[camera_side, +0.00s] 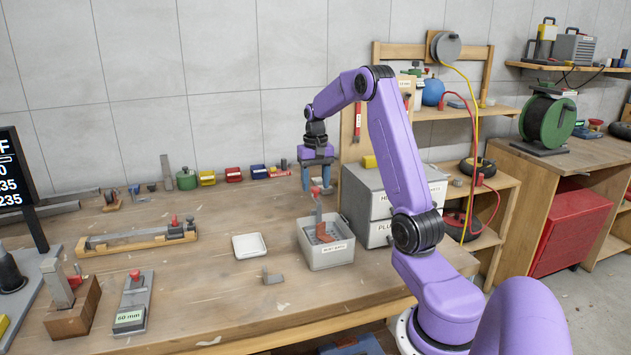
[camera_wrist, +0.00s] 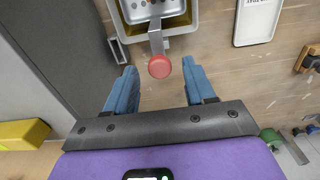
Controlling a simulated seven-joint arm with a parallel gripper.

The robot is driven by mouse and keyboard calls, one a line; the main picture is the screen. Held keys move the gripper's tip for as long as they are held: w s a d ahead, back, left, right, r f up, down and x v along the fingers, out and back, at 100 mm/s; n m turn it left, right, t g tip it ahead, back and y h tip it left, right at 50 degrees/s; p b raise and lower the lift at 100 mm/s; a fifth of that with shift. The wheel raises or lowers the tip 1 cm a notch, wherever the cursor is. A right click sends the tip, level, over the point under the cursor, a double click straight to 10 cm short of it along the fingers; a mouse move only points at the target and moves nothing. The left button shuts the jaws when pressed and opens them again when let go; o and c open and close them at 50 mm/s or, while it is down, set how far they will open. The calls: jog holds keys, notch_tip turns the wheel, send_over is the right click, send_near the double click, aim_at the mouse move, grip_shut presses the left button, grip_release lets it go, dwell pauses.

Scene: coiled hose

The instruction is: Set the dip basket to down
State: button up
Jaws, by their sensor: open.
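The dip basket's tub (camera_side: 328,257) is a light grey box with a label on its front, standing on the bench. A grey upright handle (camera_side: 319,208) with a red knob (camera_side: 315,190) rises from it, and a reddish-brown part shows inside. In the wrist view the grey perforated basket (camera_wrist: 145,10) is partly cut off at the top edge, with the red knob (camera_wrist: 159,67) nearer me. My gripper (camera_side: 318,187) is pointing down over the tub, open, with its blue fingers either side of the knob. Gaps show between knob and fingers in the wrist view (camera_wrist: 158,74).
Grey labelled drawers (camera_side: 379,204) stand close behind and right of the tub. A white tray (camera_side: 250,245) and a small grey bracket (camera_side: 272,276) lie to its left. Small coloured bins (camera_side: 233,174) line the wall. The bench's front middle is mostly clear.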

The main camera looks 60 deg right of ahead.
aim_at(316, 188)
grip_shut()
jog(key=shift+f, duration=2.45)
grip_release()
jog(key=shift+r, duration=0.15)
notch_tip(316, 188, up, 17)
jog(key=shift+r, duration=0.1)
